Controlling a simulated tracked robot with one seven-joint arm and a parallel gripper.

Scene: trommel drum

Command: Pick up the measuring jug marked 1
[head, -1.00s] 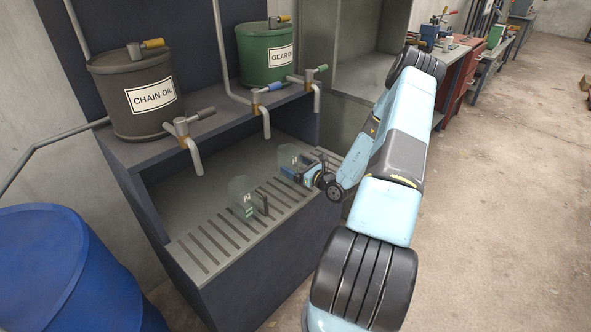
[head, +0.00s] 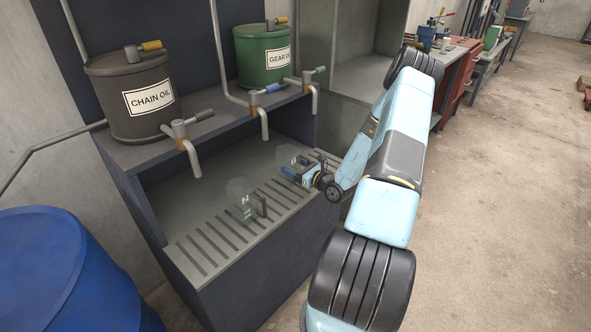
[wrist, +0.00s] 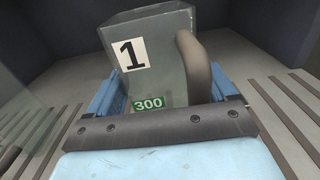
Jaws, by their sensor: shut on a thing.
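The measuring jug marked 1 (wrist: 172,62) is clear, with a black 1 on a white label, a green 300 label and a grey-brown handle on the right. It fills the middle of the wrist view, upright between the blue fingers of my gripper (wrist: 168,100), which is shut on it. In the head view my gripper (head: 297,174) is at the right part of the slatted drip tray, with the jug (head: 287,156) partly hidden behind it. I cannot tell whether the jug's base touches the tray. A second clear jug (head: 238,192) with a dark handle stands to the left on the tray.
The slatted tray (head: 205,250) lies under a shelf with a chain oil drum (head: 125,100), a green gear oil drum (head: 262,55) and several taps; one spout (head: 265,125) hangs above the tray. A blue barrel (head: 70,275) stands at the lower left.

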